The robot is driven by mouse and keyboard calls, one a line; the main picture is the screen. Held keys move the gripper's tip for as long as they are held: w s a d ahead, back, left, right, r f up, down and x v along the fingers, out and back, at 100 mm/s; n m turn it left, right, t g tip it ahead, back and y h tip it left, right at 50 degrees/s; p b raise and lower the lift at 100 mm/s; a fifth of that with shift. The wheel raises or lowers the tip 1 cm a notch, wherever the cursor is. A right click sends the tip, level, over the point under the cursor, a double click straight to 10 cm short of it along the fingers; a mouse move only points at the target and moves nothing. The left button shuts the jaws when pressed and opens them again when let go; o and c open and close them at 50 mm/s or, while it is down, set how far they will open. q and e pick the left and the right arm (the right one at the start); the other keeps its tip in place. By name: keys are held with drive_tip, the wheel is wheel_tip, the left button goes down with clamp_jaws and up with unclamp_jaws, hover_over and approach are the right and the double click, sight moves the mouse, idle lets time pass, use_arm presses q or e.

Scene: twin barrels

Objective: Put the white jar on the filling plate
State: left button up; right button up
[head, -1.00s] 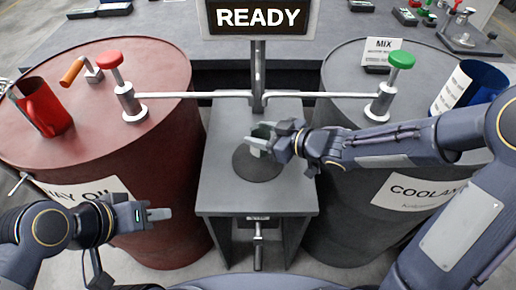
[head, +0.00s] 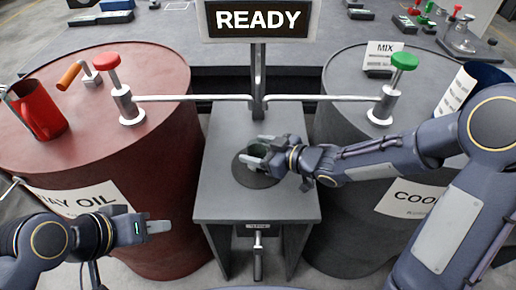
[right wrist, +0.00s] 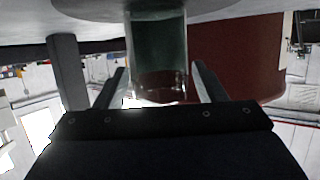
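A see-through, greenish jar (head: 261,149) stands on the dark round filling plate (head: 250,180) on the grey stand between the barrels. It looks clear rather than white. My right gripper (head: 257,150) reaches in from the right with its fingers on either side of the jar. In the right wrist view the jar (right wrist: 157,55) is between the two fingers, with a gap on each side, and its base meets the plate. My left gripper (head: 158,226) hangs in front of the red barrel, away from the jar; its finger opening is not clear.
The red oil barrel (head: 160,190) carries a red jug (head: 40,110) and a red-knobbed tap (head: 125,100). The grey coolant barrel (head: 350,100) carries a green-knobbed tap (head: 385,100) and a blue jug (head: 480,75). A READY sign (head: 258,20) stands behind the plate.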

drive_tip(key=shift+o, duration=0.2)
drive_tip(key=shift+d+r+p, duration=0.1)
drive_tip(key=shift+r+p, duration=0.2)
drive_tip(key=shift+r, duration=0.1)
drive_tip(key=p+v, duration=0.3)
drive_tip(key=v, duration=0.8)
drive_tip(key=shift+s+d+p, duration=0.3)
